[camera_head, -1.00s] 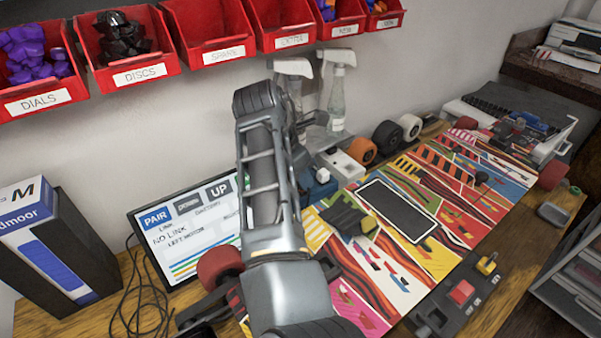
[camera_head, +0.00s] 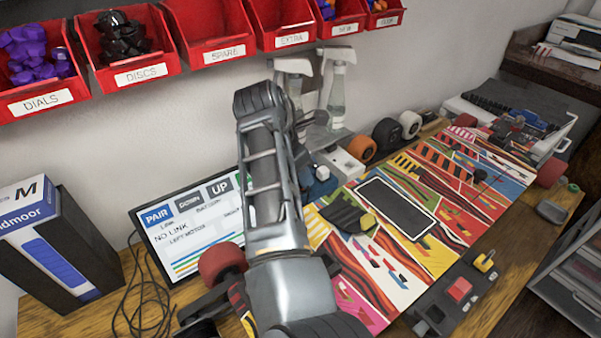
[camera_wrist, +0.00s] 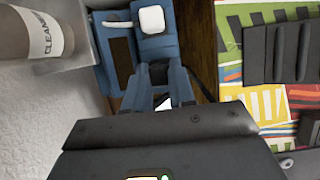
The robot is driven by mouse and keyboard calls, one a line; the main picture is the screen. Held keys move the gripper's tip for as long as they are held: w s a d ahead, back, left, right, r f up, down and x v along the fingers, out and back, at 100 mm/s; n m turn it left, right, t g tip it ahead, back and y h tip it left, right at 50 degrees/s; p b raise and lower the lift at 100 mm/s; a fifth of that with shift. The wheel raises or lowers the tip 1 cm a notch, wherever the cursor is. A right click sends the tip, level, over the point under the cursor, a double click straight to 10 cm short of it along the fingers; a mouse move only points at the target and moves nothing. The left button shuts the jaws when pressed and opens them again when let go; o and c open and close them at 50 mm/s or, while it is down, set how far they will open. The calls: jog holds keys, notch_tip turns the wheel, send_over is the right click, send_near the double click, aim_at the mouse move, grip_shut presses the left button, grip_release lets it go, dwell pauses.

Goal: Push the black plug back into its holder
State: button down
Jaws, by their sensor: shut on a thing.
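In the wrist view, my gripper (camera_wrist: 159,84) has its two blue fingers close together around a small black piece (camera_wrist: 158,72), which looks like the black plug. Only a little of it shows between the fingertips. Just beyond the fingertips is a blue holder (camera_wrist: 159,49) with a white rounded cap on top, beside a blue-framed dark slot. I cannot tell whether the plug touches the holder or how deep it sits. In the head view, my arm hides the fingertips and the plug. Part of the blue holder (camera_head: 322,187) shows just right of my arm.
A colourful skateboard deck (camera_head: 440,205) lies on the bench to the right, with wheels behind it. Spray bottles (camera_head: 337,95) stand at the wall; one cleaner bottle (camera_wrist: 35,38) is close by. A screen (camera_head: 185,235) reads "NO LINK". Red bins (camera_head: 215,35) hang above.

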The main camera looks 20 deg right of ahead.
jog(key=shift+f, duration=0.4)
dwell(0.5)
jog(key=c, duration=0.9)
grip_release()
jog(key=shift+o, duration=0.6)
jog(key=shift+o, duration=1)
jog(key=shift+r+p, duration=1.55)
jog(key=shift+p, duration=1.2)
jog(key=shift+r, duration=0.1)
notch_tip(320, 180, up, 3)
jog(key=p, duration=0.2)
jog(key=shift+f+p, duration=0.2)
jog(key=shift+p, duration=0.15)
jog(key=shift+r, duration=1.55)
